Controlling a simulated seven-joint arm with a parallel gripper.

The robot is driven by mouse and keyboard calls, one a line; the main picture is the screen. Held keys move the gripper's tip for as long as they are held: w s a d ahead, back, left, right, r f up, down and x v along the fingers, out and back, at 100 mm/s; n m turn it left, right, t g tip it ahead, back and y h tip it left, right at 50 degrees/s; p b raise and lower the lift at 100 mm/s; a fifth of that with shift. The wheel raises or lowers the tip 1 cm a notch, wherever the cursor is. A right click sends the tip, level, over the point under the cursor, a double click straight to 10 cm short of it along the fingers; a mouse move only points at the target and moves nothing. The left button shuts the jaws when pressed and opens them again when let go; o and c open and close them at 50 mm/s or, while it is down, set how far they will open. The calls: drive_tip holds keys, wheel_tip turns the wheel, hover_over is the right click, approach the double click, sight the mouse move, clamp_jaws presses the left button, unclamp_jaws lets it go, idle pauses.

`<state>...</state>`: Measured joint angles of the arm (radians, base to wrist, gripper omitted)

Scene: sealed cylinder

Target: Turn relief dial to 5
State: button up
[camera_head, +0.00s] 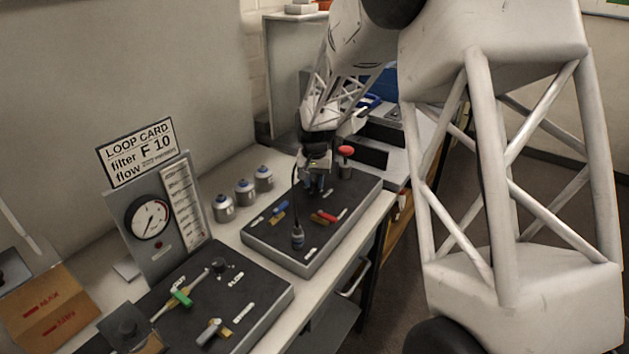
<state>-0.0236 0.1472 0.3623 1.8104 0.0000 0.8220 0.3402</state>
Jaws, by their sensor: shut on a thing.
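My gripper (317,183) points down at the back part of the far dark panel (277,258). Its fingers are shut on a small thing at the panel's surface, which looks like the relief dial. The fingers hide nearly all of it, so its pointer and number cannot be read. A black knob (222,265) stands free on the near dark panel (262,312). The gauge board (168,240) stands upright behind the near panel, with a round white gauge (151,219) and a card (137,152) reading "LOOP CARD, filter F 10"; its flow line is too small to read.
On the far panel are a blue handle (280,208), a red handle (325,217), a red-topped knob (345,151) close right of my gripper and a dark plug (297,239) with a cable. A green handle (182,298) is on the near panel. Three grey canisters (244,192) stand behind.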

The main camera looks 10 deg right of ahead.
sight(314, 182)
drive_tip(key=n, duration=1.3)
drive_tip(key=shift+n, duration=0.3)
idle(0.3)
drive_tip(key=o, duration=0.9)
drive_tip(key=shift+r, duration=3.95)
